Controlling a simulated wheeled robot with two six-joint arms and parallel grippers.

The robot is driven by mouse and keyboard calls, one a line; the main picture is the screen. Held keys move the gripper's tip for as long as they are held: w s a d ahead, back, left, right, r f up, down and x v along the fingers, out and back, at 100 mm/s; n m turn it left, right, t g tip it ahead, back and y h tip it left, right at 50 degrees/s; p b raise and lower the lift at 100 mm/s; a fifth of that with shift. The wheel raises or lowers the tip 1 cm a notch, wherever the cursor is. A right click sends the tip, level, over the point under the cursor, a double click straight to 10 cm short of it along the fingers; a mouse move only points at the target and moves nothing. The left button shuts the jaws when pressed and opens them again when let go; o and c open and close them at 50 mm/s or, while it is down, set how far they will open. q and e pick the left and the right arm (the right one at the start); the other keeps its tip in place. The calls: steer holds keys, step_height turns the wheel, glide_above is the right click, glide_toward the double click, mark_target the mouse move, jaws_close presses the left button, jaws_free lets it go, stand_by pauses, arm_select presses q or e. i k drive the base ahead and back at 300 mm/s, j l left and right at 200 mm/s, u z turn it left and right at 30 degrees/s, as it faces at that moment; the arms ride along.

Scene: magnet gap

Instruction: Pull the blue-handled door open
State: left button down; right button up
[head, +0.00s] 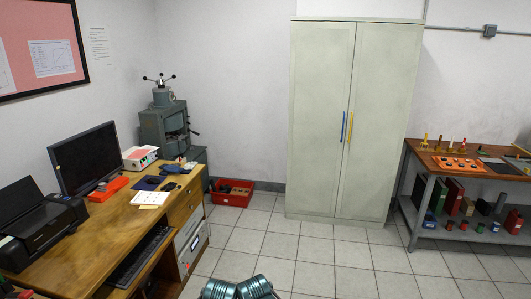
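A tall pale grey-green two-door cabinet (354,18) stands against the back wall, right of centre. Its left door (315,120) carries a vertical blue handle (342,127) near the middle seam. Its right door (385,110) carries a yellow handle (350,127) close beside the blue one. Both doors look shut. Neither of my grippers shows in the head view, so nothing of mine is seen near the handle.
A wooden desk (135,222) with a monitor (86,158) and printer (38,222) runs along the left. A red bin (231,193) sits on the floor left of the cabinet. A workbench (440,160) stands to the right. The tiled floor (310,245) before the cabinet is clear.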

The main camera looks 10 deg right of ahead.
mark_target(322, 53)
steer(key=i+l+z, duration=0.3)
steer(key=i, duration=0.55)
steer(key=i+z, duration=0.3)
steer(key=i, duration=2.1)
steer(key=i+j+z, duration=0.1)
steer(key=i, duration=1.4)
